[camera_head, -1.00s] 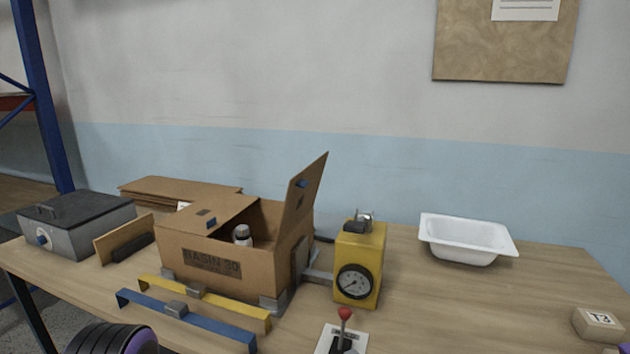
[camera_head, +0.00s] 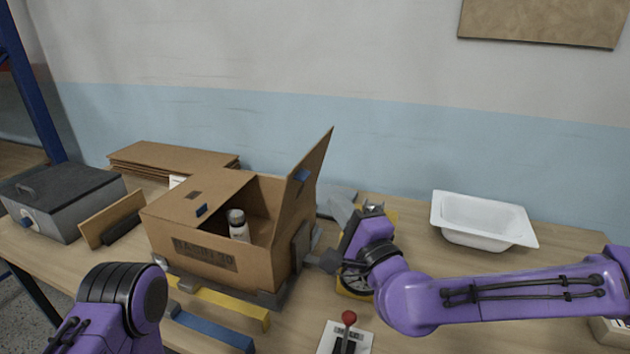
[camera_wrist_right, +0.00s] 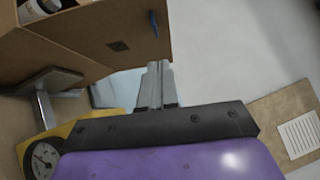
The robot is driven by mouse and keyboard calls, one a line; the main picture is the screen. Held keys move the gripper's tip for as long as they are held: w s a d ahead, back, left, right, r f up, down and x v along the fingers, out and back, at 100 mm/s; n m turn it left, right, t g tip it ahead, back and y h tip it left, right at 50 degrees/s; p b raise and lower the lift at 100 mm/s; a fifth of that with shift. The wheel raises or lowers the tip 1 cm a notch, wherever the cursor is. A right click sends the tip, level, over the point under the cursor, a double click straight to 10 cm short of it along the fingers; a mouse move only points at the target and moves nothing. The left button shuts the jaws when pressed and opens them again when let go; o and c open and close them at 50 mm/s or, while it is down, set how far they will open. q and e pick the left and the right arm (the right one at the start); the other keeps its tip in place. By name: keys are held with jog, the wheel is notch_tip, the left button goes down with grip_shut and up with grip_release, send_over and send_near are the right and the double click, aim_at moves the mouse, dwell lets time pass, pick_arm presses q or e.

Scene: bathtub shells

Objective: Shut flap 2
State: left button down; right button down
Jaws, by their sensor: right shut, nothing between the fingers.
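The cardboard box (camera_head: 265,255) stands on the table with a bottle (camera_head: 238,226) inside. Its left flap (camera_head: 200,197) lies folded over the left part of the opening. Its right flap (camera_head: 308,175) stands up, leaning outward; no number is readable on either, so I cannot tell which is flap 2. My right gripper (camera_head: 337,204) is shut and empty, just right of the raised flap, above the yellow gauge unit. In the right wrist view the shut fingers (camera_wrist_right: 155,86) point past the flap (camera_wrist_right: 125,35), apparently apart from it. My left gripper is out of view.
The yellow gauge unit (camera_wrist_right: 75,130) is partly hidden under my right wrist. A red-knobbed lever (camera_head: 348,320) stands in front, a white basin (camera_head: 482,220) at right. Yellow (camera_head: 225,304) and blue (camera_head: 210,330) bars lie before the box. A grey case (camera_head: 60,200) stands left.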

jog(key=w+a, duration=0.1)
jog(key=a+r+p, duration=0.1)
jog(key=a, duration=0.1)
jog(key=w+a+p, duration=0.1)
jog(key=shift+w+a+r, duration=0.15)
jog(key=shift+w+a, duration=0.1)
jog(key=shift+w, duration=0.1)
